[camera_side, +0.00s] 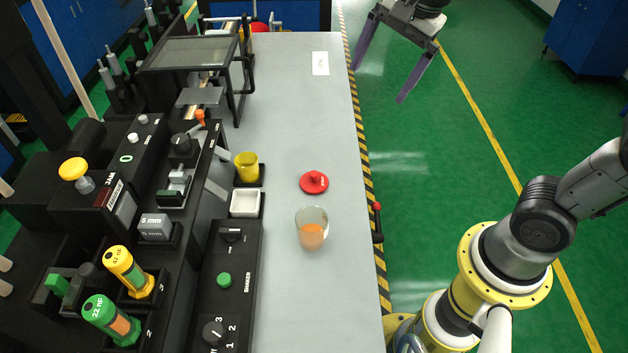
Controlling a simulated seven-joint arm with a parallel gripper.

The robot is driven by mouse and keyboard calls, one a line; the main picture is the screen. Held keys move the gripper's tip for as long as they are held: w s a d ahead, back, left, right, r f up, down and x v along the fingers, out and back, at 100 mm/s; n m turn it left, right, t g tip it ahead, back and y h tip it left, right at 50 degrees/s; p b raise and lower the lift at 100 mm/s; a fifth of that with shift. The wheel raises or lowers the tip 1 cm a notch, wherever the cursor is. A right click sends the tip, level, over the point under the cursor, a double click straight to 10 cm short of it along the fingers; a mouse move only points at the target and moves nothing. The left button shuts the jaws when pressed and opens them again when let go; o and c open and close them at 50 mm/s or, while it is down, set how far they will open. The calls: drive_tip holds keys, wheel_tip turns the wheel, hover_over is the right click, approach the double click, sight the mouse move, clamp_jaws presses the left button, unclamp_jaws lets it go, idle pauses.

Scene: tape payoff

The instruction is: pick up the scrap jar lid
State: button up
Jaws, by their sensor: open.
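The scrap jar lid (314,182) is a red disc with a raised knob. It lies on the grey table, a little behind a clear jar (312,228) with orange content. My gripper (380,84) is at the top right, off the table's right edge and well away from the lid. Its two purple-grey fingers are spread wide with nothing between them.
A yellow cup (247,167) and a white square tray (247,202) stand left of the lid. Black machine panels with knobs fill the left side. A white label (320,63) lies at the back. The table (290,110) is clear behind the lid. A red-knobbed lever (377,207) sits at the right edge.

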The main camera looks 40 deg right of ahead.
drive_tip(key=w+a+f+m+g, duration=0.1)
drive_tip(key=w+a+f+m, duration=0.1)
drive_tip(key=w+a+f, duration=0.3)
drive_tip(key=g, duration=0.2)
hover_over(314, 173)
wheel_tip(314, 173, down, 14)
drive_tip(key=shift+a+r, duration=0.1)
drive_tip(key=shift+a, duration=0.05)
drive_tip(key=shift+f, duration=3.2)
drive_tip(key=shift+c, duration=0.3)
drive_tip(key=c, duration=1.2)
drive_tip(key=shift+r, duration=0.1)
